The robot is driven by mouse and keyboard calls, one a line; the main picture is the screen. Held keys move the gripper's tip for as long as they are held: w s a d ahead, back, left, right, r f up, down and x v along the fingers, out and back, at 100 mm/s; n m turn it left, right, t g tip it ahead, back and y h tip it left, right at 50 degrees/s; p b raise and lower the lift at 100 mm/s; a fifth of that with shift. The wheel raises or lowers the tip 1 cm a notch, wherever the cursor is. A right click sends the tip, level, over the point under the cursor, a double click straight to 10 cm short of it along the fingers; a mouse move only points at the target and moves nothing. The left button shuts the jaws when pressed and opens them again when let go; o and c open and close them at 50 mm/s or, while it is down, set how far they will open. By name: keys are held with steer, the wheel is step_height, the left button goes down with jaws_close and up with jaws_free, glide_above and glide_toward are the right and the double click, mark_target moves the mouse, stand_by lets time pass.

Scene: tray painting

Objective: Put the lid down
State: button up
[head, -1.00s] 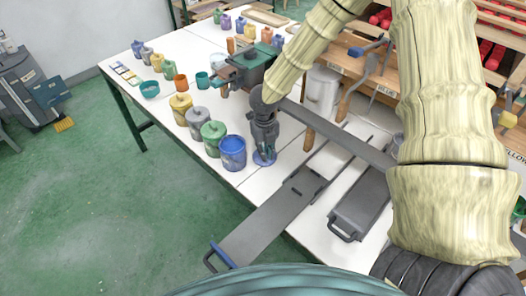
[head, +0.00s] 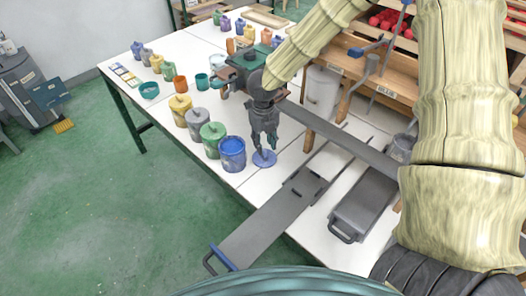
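The blue lid (head: 264,159) lies flat on the white table, just right of the open blue paint pot (head: 232,154). My gripper (head: 265,147) points down over the lid, with its fingers spread apart and nothing seen between them. The fingertips are just above the lid or very near its top; I cannot tell whether they touch it.
A green pot (head: 213,140), a grey pot (head: 199,124) and a yellow pot (head: 181,110) stand in a row beyond the blue pot. A long grey metal tray (head: 262,228) crosses the table's near edge. A wooden rack (head: 362,86) stands at right.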

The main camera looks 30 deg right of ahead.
mark_target(264, 155)
step_height(264, 155, up, 7)
stand_by(0.4)
steer(key=shift+a, duration=0.1)
